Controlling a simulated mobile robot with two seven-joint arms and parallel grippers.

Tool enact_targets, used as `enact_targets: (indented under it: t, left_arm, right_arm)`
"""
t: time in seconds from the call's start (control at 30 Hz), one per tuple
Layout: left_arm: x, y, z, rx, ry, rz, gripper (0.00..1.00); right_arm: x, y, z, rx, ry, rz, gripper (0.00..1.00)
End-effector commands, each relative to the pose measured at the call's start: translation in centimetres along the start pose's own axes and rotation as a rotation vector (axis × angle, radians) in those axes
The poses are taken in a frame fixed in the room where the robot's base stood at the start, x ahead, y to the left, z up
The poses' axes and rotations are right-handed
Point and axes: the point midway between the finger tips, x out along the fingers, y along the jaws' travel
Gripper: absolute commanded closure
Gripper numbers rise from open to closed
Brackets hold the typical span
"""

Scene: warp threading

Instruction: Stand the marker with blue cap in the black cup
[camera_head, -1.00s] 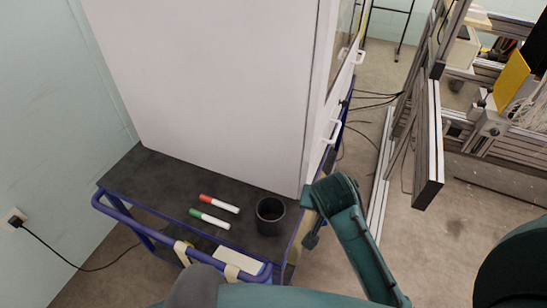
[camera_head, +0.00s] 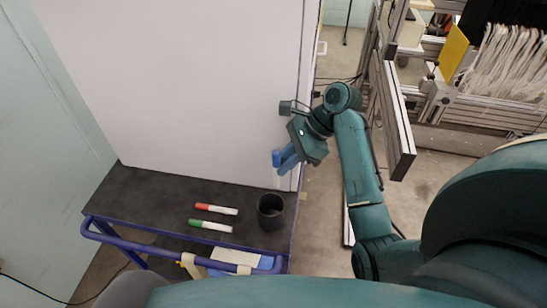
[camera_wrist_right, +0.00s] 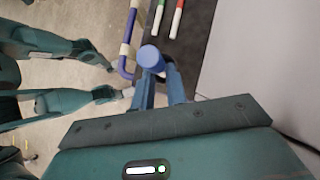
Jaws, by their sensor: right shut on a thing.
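The black cup (camera_head: 271,213) stands upright on the dark trolley top near its right front corner, its mouth open upward. My right gripper (camera_head: 285,158) is above and slightly right of the cup in the picture, in front of the white cabinet, apart from the cup. It is shut on the marker with blue cap (camera_head: 277,158). In the right wrist view the blue cap (camera_wrist_right: 150,57) shows nearly end-on between the blue fingers; the rest of the marker is hidden. The cup cannot be made out there. My left gripper is not in view.
A red-capped marker (camera_head: 216,209) and a green-capped marker (camera_head: 210,225) lie on the trolley top (camera_head: 150,190), left of the cup. The white cabinet (camera_head: 180,90) stands behind. A blue rail (camera_head: 150,238) runs along the front. The trolley's left part is clear.

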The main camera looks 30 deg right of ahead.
Motion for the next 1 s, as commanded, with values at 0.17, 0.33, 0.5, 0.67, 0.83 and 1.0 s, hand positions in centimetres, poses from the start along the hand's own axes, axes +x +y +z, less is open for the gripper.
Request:
enact_targets:
  t: [0.17, 0.33, 0.5, 0.67, 0.83, 1.0]
  left_arm:
    - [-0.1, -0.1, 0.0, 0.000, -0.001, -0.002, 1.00]
    - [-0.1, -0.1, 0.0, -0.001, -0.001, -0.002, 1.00]
    - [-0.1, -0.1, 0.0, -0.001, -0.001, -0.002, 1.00]
    - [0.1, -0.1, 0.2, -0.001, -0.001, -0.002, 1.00]
    - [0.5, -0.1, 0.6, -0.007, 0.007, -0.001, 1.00]
    - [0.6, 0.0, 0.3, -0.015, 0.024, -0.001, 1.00]
  right_arm:
    - [-0.5, -0.1, 0.3, 0.016, -0.026, -0.013, 1.00]
    - [0.0, -0.1, -0.1, 0.018, -0.027, -0.012, 1.00]
    - [1.0, -0.1, -0.8, 0.017, -0.026, -0.010, 1.00]
    - [2.1, 0.0, -1.5, 0.016, -0.025, -0.011, 1.00]
    - [3.1, 0.0, -2.3, 0.015, -0.024, -0.011, 1.00]
    - [4.1, 0.0, -3.0, 0.015, -0.024, -0.011, 1.00]
